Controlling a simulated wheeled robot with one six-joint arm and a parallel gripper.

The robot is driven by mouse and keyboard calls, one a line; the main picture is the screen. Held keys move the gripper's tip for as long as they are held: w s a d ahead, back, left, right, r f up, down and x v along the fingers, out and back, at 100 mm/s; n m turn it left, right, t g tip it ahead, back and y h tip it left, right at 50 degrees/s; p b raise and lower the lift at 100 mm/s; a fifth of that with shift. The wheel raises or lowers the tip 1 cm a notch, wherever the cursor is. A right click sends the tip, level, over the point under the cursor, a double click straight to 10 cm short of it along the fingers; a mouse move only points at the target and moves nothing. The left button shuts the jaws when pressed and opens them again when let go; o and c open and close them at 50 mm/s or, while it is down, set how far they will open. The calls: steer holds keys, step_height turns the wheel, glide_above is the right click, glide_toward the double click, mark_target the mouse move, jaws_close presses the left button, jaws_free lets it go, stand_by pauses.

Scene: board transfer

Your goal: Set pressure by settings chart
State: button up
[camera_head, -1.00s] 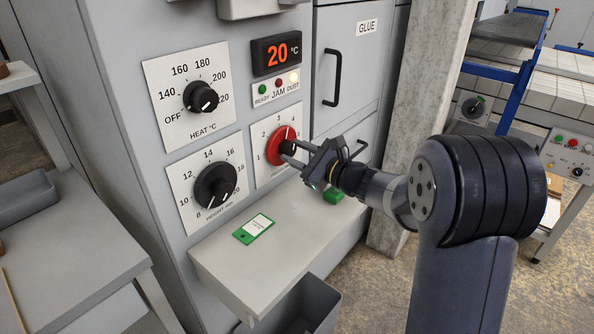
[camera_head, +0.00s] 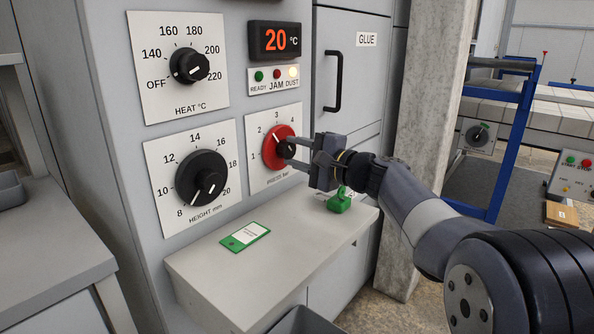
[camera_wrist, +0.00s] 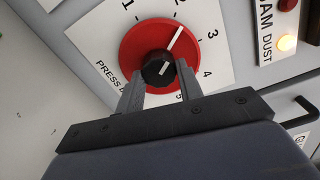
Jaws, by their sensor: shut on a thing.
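The red pressure knob (camera_head: 273,151) with a black hub sits on its white scale plate (camera_head: 258,179), right of the height dial. In the wrist view the knob (camera_wrist: 131,47) fills the upper middle, and its white pointer line lies between 2 and 3. My gripper (camera_head: 290,152) is shut on the knob's black hub, one finger on each side; the fingers also show in the wrist view (camera_wrist: 160,86). A green tag with a white printed label (camera_head: 245,236) lies on the ledge; its text is too small to read.
The heat dial (camera_head: 189,66) and height dial (camera_head: 202,178) are on the same panel. The display (camera_head: 275,41) reads 20 °C, and the DUST lamp (camera_head: 293,72) is lit. A green object (camera_head: 340,201) stands on the ledge (camera_head: 225,285) below my gripper. A concrete pillar (camera_head: 417,130) stands right.

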steer(key=shift+f+n+b, duration=0.15)
steer(key=shift+n+b, duration=0.65)
steer(key=shift+b, duration=0.15)
steer(key=o, duration=1)
steer(key=p+v, duration=0.1)
steer(key=v, duration=0.9)
steer(key=shift+s+d, duration=0.3)
steer(key=shift+a, duration=0.1)
